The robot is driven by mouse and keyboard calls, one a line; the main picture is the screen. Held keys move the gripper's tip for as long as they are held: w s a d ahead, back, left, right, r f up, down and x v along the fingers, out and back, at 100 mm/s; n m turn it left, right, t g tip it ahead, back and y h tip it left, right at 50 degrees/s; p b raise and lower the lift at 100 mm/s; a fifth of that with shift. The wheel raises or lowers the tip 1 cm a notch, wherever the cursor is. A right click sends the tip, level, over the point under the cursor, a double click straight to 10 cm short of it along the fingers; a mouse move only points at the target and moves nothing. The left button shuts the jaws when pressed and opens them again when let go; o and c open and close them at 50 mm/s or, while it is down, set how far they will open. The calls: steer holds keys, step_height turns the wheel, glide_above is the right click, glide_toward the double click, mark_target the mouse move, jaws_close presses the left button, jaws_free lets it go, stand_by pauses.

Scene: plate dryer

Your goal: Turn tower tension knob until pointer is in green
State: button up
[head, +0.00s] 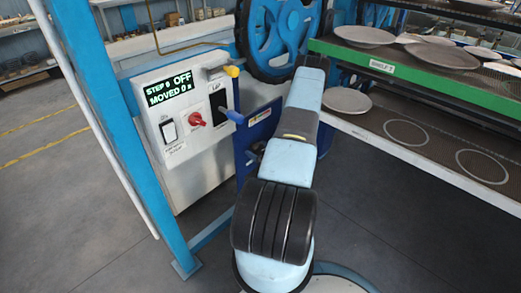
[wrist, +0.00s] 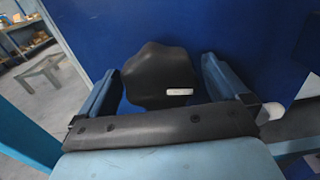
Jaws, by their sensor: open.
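In the wrist view, a black lobed knob (wrist: 158,65) with a short white mark stands in front of a blue panel (wrist: 250,50). My gripper (wrist: 160,68) is open, with one finger on each side of the knob. The fingers look close to its edges; I cannot tell if either touches. The lower part of the knob is hidden by my gripper's dark front bar. I cannot make out a pointer or a green zone in either view.
A blue wheel (head: 280,35) is behind. Plate shelves (head: 400,78) stand at right.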

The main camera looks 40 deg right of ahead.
steer(key=shift+c, duration=0.2)
steer(key=c, duration=1)
steer(key=shift+m, duration=2.4)
steer(key=o, duration=1)
steer(key=shift+o, duration=0.2)
steer(key=shift+s, duration=0.1)
steer(key=s+d, duration=0.1)
steer(key=s, duration=1.2)
steer(key=shift+s, duration=0.25)
